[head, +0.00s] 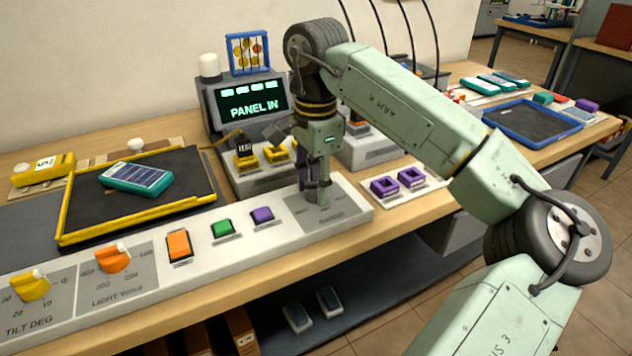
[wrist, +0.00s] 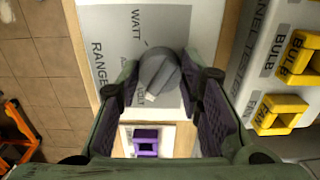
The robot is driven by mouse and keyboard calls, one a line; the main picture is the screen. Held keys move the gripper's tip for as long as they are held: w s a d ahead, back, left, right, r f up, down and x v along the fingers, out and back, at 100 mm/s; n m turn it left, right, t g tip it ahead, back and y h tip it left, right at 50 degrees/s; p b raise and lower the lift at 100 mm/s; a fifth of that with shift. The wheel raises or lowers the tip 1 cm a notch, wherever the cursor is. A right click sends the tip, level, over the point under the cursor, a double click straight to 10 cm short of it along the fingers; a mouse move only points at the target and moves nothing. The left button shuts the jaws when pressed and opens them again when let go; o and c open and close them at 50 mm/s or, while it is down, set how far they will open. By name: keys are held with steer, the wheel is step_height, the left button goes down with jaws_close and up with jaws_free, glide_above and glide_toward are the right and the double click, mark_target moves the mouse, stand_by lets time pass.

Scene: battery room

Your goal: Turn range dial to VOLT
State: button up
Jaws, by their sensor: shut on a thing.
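The range dial (wrist: 160,70) is a dark grey knob on a grey label plate (wrist: 165,22) in the wrist view. The plate reads RANGE and WATT, with a partly covered VOLT label beside the knob. A pale mark shows at the knob's lower edge near VOLT, but I cannot tell exactly where the dial points. My gripper (wrist: 162,82) has its fingers on both sides of the knob and is shut on it. In the head view my gripper (head: 318,190) points down at the right end of the white control strip (head: 205,262), mostly hiding the dial.
Purple (head: 262,215), green (head: 223,228) and orange (head: 179,245) buttons sit left of my gripper. A screen (head: 250,103) behind reads PANEL IN. Yellow holders (wrist: 280,115) stand close on the right in the wrist view. A purple holder (wrist: 146,143) lies below the dial there.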

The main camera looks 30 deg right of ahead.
mark_target(316, 182)
stand_by(0.3)
steer(key=o, duration=1.2)
steer(key=shift+c, duration=0.2)
step_height(316, 182, up, 12)
